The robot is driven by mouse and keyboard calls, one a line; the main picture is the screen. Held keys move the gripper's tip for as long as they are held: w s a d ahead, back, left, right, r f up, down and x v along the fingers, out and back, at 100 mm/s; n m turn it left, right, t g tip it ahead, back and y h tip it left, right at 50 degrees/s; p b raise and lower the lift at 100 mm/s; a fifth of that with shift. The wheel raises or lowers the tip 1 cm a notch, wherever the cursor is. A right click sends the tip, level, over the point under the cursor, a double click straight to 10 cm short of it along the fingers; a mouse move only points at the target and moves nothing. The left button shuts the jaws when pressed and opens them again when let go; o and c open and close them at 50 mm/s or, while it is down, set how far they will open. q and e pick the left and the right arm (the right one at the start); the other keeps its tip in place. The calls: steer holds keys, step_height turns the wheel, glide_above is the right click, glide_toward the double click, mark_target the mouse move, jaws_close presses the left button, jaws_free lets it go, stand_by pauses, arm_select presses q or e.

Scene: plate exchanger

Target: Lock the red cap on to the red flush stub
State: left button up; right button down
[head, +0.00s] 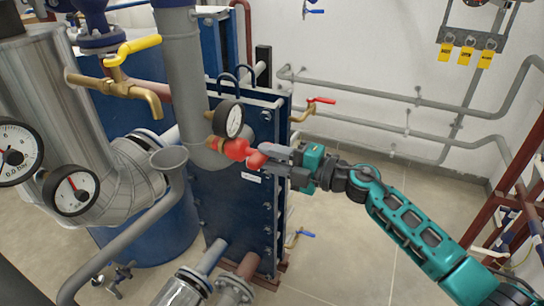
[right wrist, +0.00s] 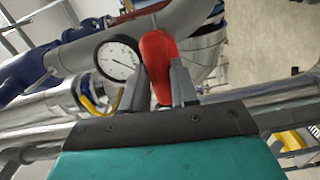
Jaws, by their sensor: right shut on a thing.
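My right gripper (head: 266,152) is in front of the upper part of the blue plate exchanger (head: 233,205), just below a round gauge. It is shut on the red cap (head: 256,161), which also shows between the fingers in the right wrist view (right wrist: 157,62). The rounded red piece (head: 236,149) at the cap's left, by the grey pipe, looks like the red flush stub. The two red parts appear to meet or overlap; I cannot tell whether the cap is seated or locked. My left gripper is not in view.
The gauge (head: 229,119) is close above the fingers, and also beside them in the wrist view (right wrist: 118,59). A thick grey pipe (head: 184,75) stands left. A red-handled valve (head: 320,100) is behind right.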

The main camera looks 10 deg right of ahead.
steer(key=shift+a+r+m, duration=0.15)
steer(key=shift+m, duration=0.25)
steer(key=c, duration=0.8)
jaws_free()
steer(key=shift+f, duration=0.2)
steer(key=shift+s+d, duration=0.15)
steer(key=shift+d, duration=0.15)
steer(key=shift+b+v, duration=0.8)
steer(key=shift+v, duration=5.3)
